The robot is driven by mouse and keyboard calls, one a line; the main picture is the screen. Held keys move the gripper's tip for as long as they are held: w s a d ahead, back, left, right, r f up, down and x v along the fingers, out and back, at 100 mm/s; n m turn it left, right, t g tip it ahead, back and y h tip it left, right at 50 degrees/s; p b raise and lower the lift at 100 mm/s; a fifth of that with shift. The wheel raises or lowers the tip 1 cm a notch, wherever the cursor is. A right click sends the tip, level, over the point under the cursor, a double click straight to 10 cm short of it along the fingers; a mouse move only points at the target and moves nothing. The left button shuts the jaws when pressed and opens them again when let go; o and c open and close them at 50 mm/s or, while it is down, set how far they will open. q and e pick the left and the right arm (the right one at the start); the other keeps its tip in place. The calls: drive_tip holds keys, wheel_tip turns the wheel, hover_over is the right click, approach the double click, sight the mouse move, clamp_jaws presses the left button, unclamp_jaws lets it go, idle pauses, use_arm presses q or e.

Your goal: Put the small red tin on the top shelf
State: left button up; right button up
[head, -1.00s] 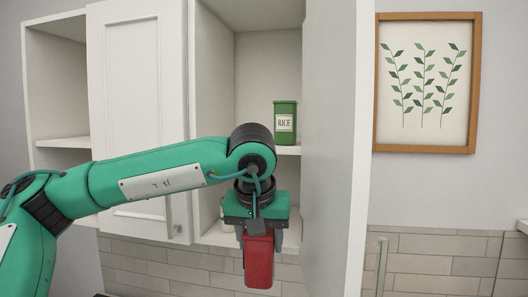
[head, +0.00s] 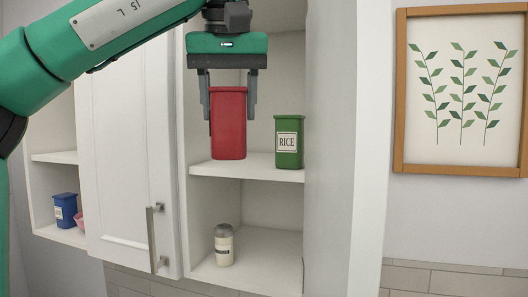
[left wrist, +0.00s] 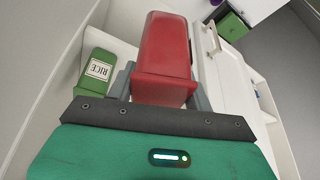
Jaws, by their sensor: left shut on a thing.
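The red tin (head: 228,130) is upright between the fingers of my left gripper (head: 230,108), which is shut on it from above. It is inside the open cabinet, over the upper shelf (head: 240,172), left of the green rice tin. Its base overlaps the shelf in the picture; I cannot tell whether it touches. In the left wrist view the red tin (left wrist: 163,55) shows between the fingers. My right gripper is out of view.
The green rice tin (head: 289,142) stands close by on the shelf's right. A small jar (head: 224,245) stands on the lower shelf. The open door (head: 345,150) is at right, a closed door (head: 127,150) at left. A blue tin (head: 66,210) and pink bowl (head: 80,220) sit far left.

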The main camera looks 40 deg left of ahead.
sight(229, 106)
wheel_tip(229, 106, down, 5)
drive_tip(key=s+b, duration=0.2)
drive_tip(key=b, duration=0.2)
use_arm(q)
drive_tip(key=w+a+f+p, duration=0.1)
drive_tip(key=w+a, duration=0.2)
drive_tip(key=w, duration=0.1)
drive_tip(key=w+a+p, duration=0.2)
drive_tip(key=w+a, duration=0.2)
drive_tip(key=w, duration=0.1)
drive_tip(key=w+a+f+p, duration=0.1)
drive_tip(key=w+a+p, duration=0.1)
drive_tip(key=w+a, duration=0.2)
drive_tip(key=shift+w+a+f, duration=0.2)
drive_tip(key=shift+a+f, duration=0.05)
drive_tip(key=shift+f, duration=0.05)
drive_tip(key=shift+a+f, duration=0.15)
drive_tip(key=shift+f, duration=0.35)
drive_tip(key=shift+d+f, duration=0.1)
drive_tip(key=shift+d, duration=0.1)
drive_tip(key=o, duration=0.8)
drive_tip(key=shift+o, duration=1.4)
drive_tip(key=shift+a, duration=0.15)
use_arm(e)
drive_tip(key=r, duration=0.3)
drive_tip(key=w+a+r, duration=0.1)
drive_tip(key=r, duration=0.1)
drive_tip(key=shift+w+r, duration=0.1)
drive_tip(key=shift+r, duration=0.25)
